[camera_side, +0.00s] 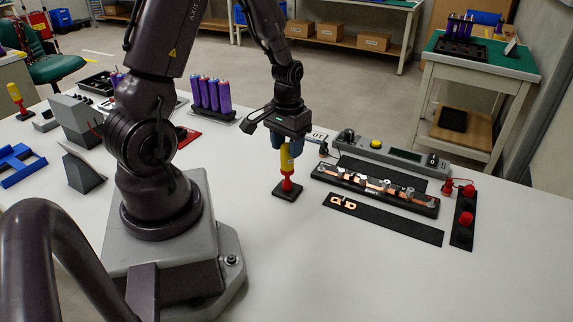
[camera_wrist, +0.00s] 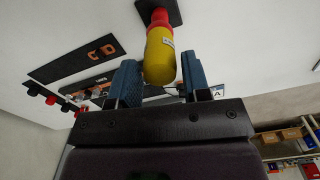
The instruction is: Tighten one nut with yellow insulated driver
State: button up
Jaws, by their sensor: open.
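The yellow and red insulated driver (camera_side: 287,160) stands upright in a small black base (camera_side: 287,191) on the white table. In the wrist view the driver's yellow handle (camera_wrist: 160,62) lies between the two blue fingers of my gripper (camera_wrist: 159,85). My gripper (camera_side: 284,141) is above and around the top of the handle, open, with a gap visible beside the handle in the wrist view. A black tray (camera_side: 376,190) to the right holds copper busbars (camera_side: 371,182) with several fasteners along them. The individual nuts are too small to tell apart.
A black mat (camera_side: 385,221) with loose copper pieces (camera_side: 343,203) lies in front of the tray. A grey instrument (camera_side: 392,154) stands behind it, and a black strip with red knobs (camera_side: 465,218) to its right. Purple cells (camera_side: 211,94) stand behind left. The front table is clear.

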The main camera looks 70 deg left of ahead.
jog(key=shift+c, duration=0.4)
grip_shut()
jog(key=shift+r, duration=2.55)
